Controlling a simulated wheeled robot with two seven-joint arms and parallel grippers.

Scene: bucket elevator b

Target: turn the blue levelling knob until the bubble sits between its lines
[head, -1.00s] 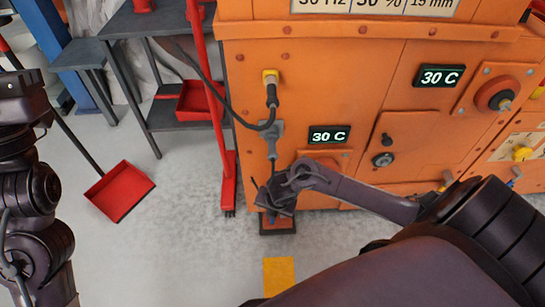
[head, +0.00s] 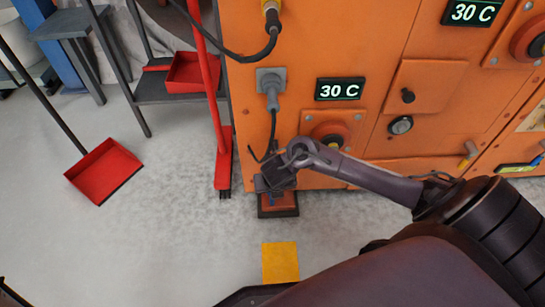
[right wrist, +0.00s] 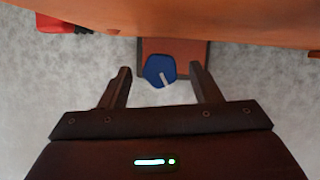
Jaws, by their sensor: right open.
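The blue levelling knob (right wrist: 158,68) shows in the right wrist view, with a pale line on its face. It stands over a reddish-brown foot block (right wrist: 188,50). My right gripper (right wrist: 161,78) is open, one finger on each side of the knob, with visible gaps; whether the fingertips reach knob depth is unclear. In the head view my right gripper (head: 274,178) is low at the machine's front, above the foot block (head: 278,204), and hides the knob. A small yellow-green strip (head: 518,168) at the right edge may be the bubble level; I cannot make out a bubble. My left gripper is out of view.
The orange machine (head: 400,60) rises directly behind the gripper, with a cable and grey plug (head: 270,82) above it. A red broom (head: 222,160) stands to the left, and a red dustpan (head: 103,170) farther left. A yellow floor mark (head: 280,262) lies in front.

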